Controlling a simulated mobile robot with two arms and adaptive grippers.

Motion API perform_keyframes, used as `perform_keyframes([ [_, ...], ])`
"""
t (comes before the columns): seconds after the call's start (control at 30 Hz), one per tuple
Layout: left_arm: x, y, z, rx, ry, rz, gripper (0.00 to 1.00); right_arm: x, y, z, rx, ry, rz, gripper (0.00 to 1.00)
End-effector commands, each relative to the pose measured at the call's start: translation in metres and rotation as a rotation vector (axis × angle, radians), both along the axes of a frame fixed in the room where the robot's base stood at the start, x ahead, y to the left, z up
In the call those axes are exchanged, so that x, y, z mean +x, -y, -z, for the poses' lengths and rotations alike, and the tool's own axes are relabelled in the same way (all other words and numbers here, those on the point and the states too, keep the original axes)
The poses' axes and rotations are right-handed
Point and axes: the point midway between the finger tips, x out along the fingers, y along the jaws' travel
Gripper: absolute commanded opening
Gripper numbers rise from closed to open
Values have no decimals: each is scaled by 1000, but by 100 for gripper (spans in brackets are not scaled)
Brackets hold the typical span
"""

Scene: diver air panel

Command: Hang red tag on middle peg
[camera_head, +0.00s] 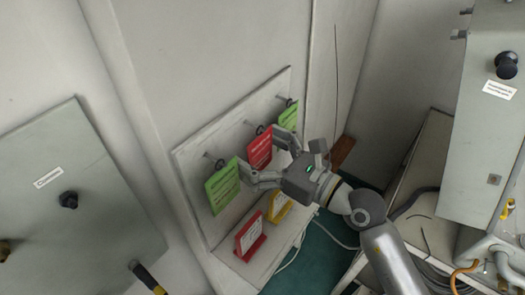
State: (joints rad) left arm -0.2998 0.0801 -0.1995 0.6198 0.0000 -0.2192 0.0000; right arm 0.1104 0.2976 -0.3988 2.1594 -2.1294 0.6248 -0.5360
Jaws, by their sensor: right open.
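The red tag (259,149) hangs at the middle peg (260,130) of a pale board, between two green tags. One green tag (222,187) hangs at the left peg (219,163). The other green tag (289,115) hangs at the right peg (288,102), partly hidden by a finger. My right gripper (260,157) is open, its fingers spread on either side in front of the red tag. I cannot tell whether the fingers touch the tags. My left gripper is not in view.
Below the pegs, a red card (250,235) and a yellow card (279,206) stand on the board's ledge. A grey cabinet (480,130) and cables stand at right.

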Motion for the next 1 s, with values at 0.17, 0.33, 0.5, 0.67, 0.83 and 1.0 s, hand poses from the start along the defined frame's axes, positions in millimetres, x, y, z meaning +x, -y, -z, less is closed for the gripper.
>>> perform_keyframes([
  [0.17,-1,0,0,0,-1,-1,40,-5,8,1,-2,0,2,93],
  [0.33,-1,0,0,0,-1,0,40,-20,28,2,-5,-2,0,93],
  [0.5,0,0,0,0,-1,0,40,-38,51,3,-5,-2,-1,93],
  [0.67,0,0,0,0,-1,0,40,-52,71,3,-3,-2,0,93],
  [0.83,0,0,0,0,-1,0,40,-63,86,3,-2,-3,0,93],
  [1.0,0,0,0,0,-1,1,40,-69,95,3,-1,-2,0,93],
])
